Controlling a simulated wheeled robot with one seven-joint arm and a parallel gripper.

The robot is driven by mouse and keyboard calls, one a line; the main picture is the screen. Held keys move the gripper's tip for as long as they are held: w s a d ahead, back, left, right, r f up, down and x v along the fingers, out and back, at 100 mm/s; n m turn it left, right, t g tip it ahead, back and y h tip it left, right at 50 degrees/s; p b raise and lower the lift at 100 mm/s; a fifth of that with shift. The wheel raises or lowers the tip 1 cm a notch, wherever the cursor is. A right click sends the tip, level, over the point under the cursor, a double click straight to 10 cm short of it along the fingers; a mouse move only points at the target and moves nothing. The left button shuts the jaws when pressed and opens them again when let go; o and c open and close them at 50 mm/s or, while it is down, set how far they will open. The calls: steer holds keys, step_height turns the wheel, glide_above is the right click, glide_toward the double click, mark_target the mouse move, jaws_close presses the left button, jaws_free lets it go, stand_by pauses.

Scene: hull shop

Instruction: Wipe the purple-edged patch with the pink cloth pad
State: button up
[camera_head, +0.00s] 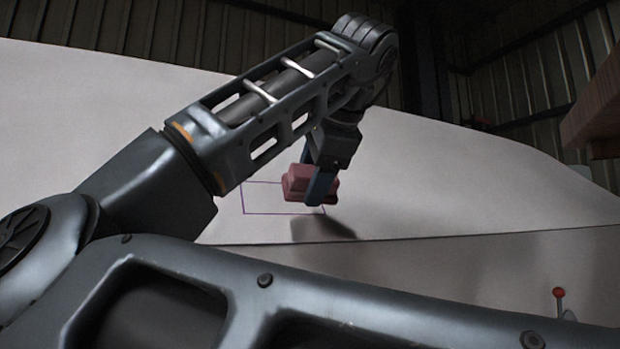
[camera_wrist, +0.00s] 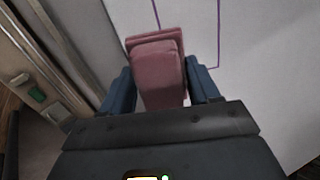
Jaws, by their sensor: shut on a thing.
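The pink cloth pad (camera_head: 298,182) is held between the two blue fingers of my gripper (camera_head: 318,186), in front of the pale hull panel. The pad also fills the space between the fingers (camera_wrist: 160,88) in the wrist view. The purple-edged patch (camera_head: 243,198) is a thin purple outline on the panel, behind and left of the pad in the head view. Its upper right part is hidden by the pad and gripper. In the wrist view its purple lines (camera_wrist: 218,35) run beyond and to the right of the pad. I cannot tell whether the pad touches the panel.
The large pale hull panel (camera_head: 480,170) spreads behind my arm, with a lower edge or seam below the patch. A red-knobbed lever (camera_head: 559,293) stands at lower right. A brown block-like thing (camera_head: 595,105) juts in at right.

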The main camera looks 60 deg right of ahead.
steer(key=shift+p+v, duration=0.3)
steer(key=shift+v, duration=2.2)
steer(key=shift+v, duration=1.95)
